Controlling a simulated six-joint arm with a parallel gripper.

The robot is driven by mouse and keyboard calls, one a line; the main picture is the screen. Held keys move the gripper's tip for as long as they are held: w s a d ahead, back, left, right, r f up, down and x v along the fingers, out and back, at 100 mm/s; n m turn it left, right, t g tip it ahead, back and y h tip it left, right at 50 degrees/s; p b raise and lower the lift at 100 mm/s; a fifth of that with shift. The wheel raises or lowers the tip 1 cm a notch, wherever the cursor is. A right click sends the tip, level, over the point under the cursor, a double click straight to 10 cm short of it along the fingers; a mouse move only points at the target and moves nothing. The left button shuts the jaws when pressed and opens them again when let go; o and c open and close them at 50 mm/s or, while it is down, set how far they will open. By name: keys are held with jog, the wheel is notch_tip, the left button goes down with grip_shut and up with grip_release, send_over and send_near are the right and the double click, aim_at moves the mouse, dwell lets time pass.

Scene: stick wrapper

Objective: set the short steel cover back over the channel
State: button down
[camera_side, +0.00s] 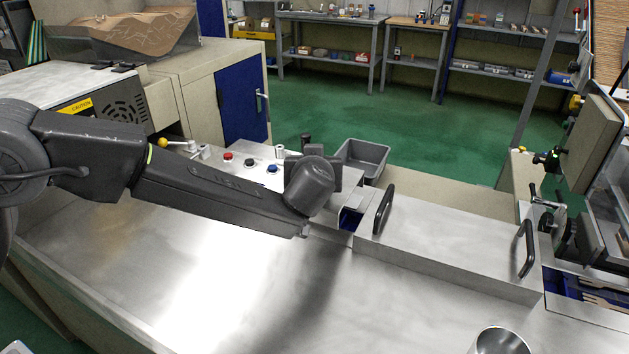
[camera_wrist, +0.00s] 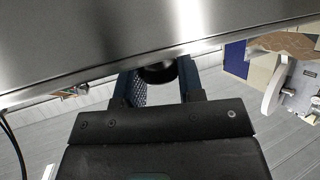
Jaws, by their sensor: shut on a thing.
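My gripper (camera_wrist: 160,75) is shut on a dark rounded handle (camera_wrist: 160,73), which shows between the two fingers in the wrist view. A broad steel sheet (camera_wrist: 150,30), which looks like the short steel cover, fills the top of that view. In the side view my arm and wrist hide the fingers and most of the cover. A small opening of the channel (camera_side: 350,218), blue inside, shows just right of my wrist. I cannot tell whether the cover touches the channel's edges.
A longer steel cover (camera_side: 450,238) with two black handles lies over the channel to the right. Past it the channel is open and holds wooden pieces (camera_side: 600,302). A metal cup (camera_side: 500,341) stands at the front. A grey bin (camera_side: 362,158) and coloured buttons (camera_side: 250,162) are behind.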

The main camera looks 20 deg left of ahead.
jog(key=shift+f, duration=1.65)
jog(key=shift+f, duration=0.15)
jog(key=c, duration=0.7)
grip_release()
jog(key=shift+f, duration=0.15)
jog(key=shift+c, duration=0.2)
jog(key=shift+r, duration=0.2)
jog(key=v, duration=1.2)
jog(key=shift+a, duration=0.1)
